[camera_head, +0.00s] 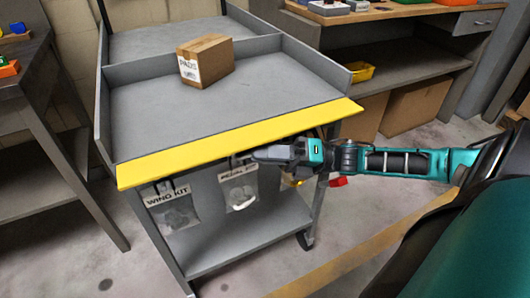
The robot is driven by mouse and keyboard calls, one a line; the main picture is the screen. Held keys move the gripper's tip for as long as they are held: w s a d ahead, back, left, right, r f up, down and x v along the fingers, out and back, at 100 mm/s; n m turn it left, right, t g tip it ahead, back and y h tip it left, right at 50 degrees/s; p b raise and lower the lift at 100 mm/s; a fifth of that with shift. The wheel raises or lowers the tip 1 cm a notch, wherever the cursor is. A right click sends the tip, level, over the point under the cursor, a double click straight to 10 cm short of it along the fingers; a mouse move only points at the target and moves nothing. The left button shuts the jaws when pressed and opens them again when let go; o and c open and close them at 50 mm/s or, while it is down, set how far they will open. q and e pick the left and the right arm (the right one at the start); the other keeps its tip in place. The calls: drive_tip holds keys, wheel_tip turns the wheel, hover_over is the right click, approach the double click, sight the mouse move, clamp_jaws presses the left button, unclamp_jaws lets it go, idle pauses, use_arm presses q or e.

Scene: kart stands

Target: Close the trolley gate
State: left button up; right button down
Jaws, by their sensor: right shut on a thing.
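The grey trolley (225,100) stands in the middle of the view, with a walled top tray and a lower shelf. Its gate (230,142) is a long yellow panel along the front edge of the tray. It looks tilted outward, with its broad face showing from above; its exact angle is hard to tell. My right gripper (258,156) reaches in from the right, just under the gate's lower edge near its middle, and is shut on the gate there. The fingertips are partly hidden by the panel and the gripper body. My left gripper is not in view.
A cardboard box (207,60) stands on the tray, well behind the gate. Labelled bags (172,208) hang below the gate. Floor in front is clear.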

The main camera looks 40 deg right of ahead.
sight(268, 140)
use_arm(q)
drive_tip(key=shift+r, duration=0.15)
use_arm(e)
drive_tip(key=shift+r, duration=0.15)
